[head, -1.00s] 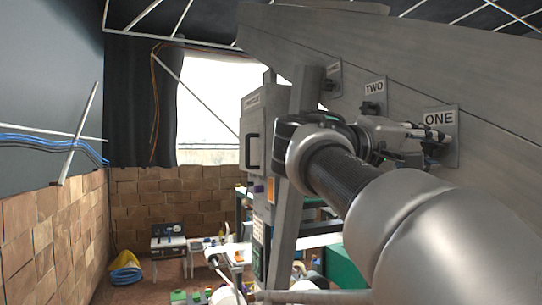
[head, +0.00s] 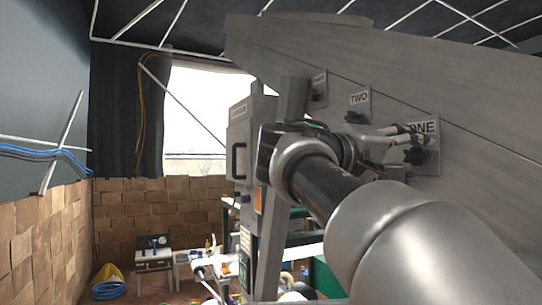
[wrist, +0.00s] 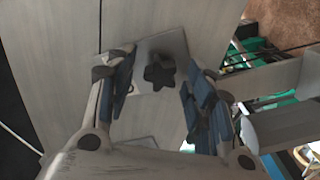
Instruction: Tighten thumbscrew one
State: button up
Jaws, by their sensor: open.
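Thumbscrew one is a dark star-shaped knob (head: 418,155) on a metal plate labelled ONE (head: 427,126), fixed to the grey panel on the right. In the wrist view the knob (wrist: 159,72) shows beyond and between my fingertips, on its tilted plate (wrist: 172,48). My gripper (head: 408,134) is open, its two fingers to either side of the knob's line. In the wrist view the gripper (wrist: 160,85) has blue inner pads and nothing between them that it grips. I cannot tell how far the fingertips are from the knob.
Plate TWO (head: 359,100) with its own dark knob (head: 354,117) is farther left on the panel (head: 300,62). Another plate (head: 318,88) lies beyond it. A grey cabinet (head: 240,140) and an upright post stand left of my arm.

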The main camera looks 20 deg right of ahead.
aim_at(410, 156)
jog(key=shift+s+a, duration=0.15)
jog(key=shift+a, duration=1.9)
jog(key=n+p, duration=0.3)
jog(key=shift+r, duration=0.4)
jog(key=n+p, duration=0.3)
jog(key=shift+n, duration=0.4)
jog(key=n+p, duration=0.4)
jog(key=shift+f+n+p, duration=0.4)
jog(key=shift+n+p, duration=0.1)
jog(key=shift+n, duration=0.1)
jog(key=shift+d, duration=0.2)
